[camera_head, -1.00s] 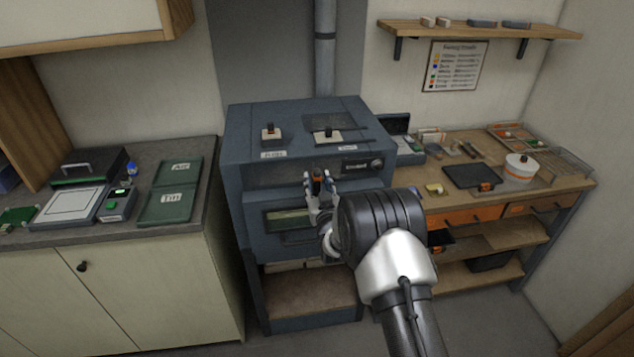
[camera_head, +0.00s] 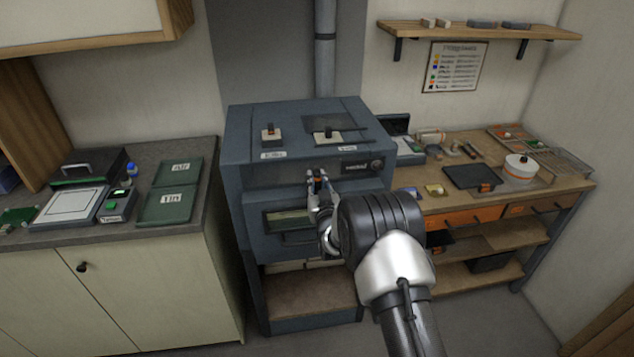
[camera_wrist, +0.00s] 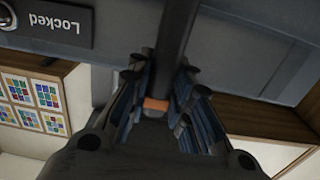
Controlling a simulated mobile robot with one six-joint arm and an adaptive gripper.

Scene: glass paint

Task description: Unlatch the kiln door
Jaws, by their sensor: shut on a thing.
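The kiln (camera_head: 255,170) is a blue-grey metal box with its door (camera_head: 257,228) on the front, which looks shut. A latch handle (camera_head: 317,181), dark with an orange part, stands at the upper front. My gripper (camera_head: 318,186) is shut on it. In the wrist view the dark bar of the latch handle (camera_wrist: 176,35) runs between my gripper's fingers (camera_wrist: 165,80), with an orange band (camera_wrist: 156,103) near its end. An upside-down plate (camera_wrist: 55,22) on the kiln reads "Locked". My fingers and arm hide part of the door and latch.
Two small levers (camera_head: 270,134) (camera_head: 328,136) stand on the kiln's top. A counter with green trays (camera_head: 165,205) is at left. A workbench (camera_head: 440,203) with a white pot (camera_head: 519,170) is at right. Free floor lies below.

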